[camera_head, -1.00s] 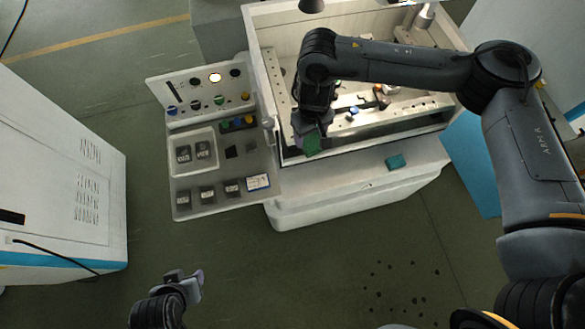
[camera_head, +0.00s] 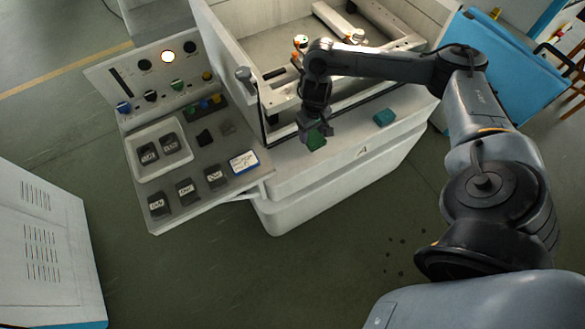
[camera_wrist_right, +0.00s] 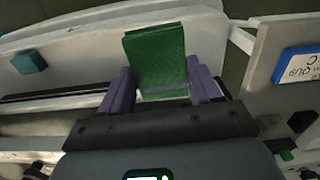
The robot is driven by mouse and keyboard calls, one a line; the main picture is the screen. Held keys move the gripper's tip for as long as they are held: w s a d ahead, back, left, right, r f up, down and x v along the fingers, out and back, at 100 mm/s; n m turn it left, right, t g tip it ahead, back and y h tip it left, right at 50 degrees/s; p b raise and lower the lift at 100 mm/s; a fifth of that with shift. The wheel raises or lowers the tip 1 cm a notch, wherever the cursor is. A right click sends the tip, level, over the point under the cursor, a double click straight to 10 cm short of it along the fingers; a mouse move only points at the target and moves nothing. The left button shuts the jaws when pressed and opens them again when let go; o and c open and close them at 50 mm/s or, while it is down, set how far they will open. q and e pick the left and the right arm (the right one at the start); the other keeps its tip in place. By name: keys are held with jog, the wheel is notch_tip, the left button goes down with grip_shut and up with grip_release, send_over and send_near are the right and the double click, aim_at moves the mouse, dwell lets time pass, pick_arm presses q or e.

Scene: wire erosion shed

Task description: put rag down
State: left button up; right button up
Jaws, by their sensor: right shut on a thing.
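The green rag (camera_head: 317,142) is a folded, textured cloth held in my right gripper (camera_head: 314,133). In the right wrist view the rag (camera_wrist_right: 158,55) stands out between the two purple fingers of the gripper (camera_wrist_right: 160,86), which are shut on it. In the head view the rag is over the white front ledge (camera_head: 345,147) of the machine, left of a teal block (camera_head: 384,117). I cannot tell whether the rag touches the ledge. My left gripper is not in view.
A control panel (camera_head: 187,94) with knobs and a shelf stands to the left, with a white tray (camera_head: 136,160), several dark blocks and a blue-edged label card (camera_head: 244,162). The machine's open tank (camera_head: 222,75) is behind the ledge. The ledge is clear between rag and teal block.

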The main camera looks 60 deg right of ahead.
jog(key=s+d+f+b, duration=0.5)
jog(key=s+f, duration=0.2)
jog(key=f, duration=0.1)
jog(key=shift+m, duration=0.3)
jog(key=w+a+f, duration=0.1)
jog(key=w+f, duration=0.1)
jog(key=w, duration=0.1)
jog(key=w+a+f+b, duration=0.1)
jog(key=w+a+f, duration=0.1)
jog(key=w+f, duration=0.1)
jog(key=w+a+f+b, duration=0.1)
jog(key=w+f, duration=0.2)
jog(key=w, duration=0.2)
jog(key=shift+a, duration=0.15)
notch_tip(320, 180, down, 3)
jog(key=shift+f+b, duration=0.15)
jog(key=shift+b, duration=0.4)
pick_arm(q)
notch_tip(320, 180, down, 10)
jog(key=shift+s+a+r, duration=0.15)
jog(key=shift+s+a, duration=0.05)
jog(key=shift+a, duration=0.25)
pick_arm(e)
jog(key=shift+f, duration=0.3)
jog(key=shift+f, duration=0.15)
jog(key=o, duration=0.9)
jog(key=shift+o, duration=0.2)
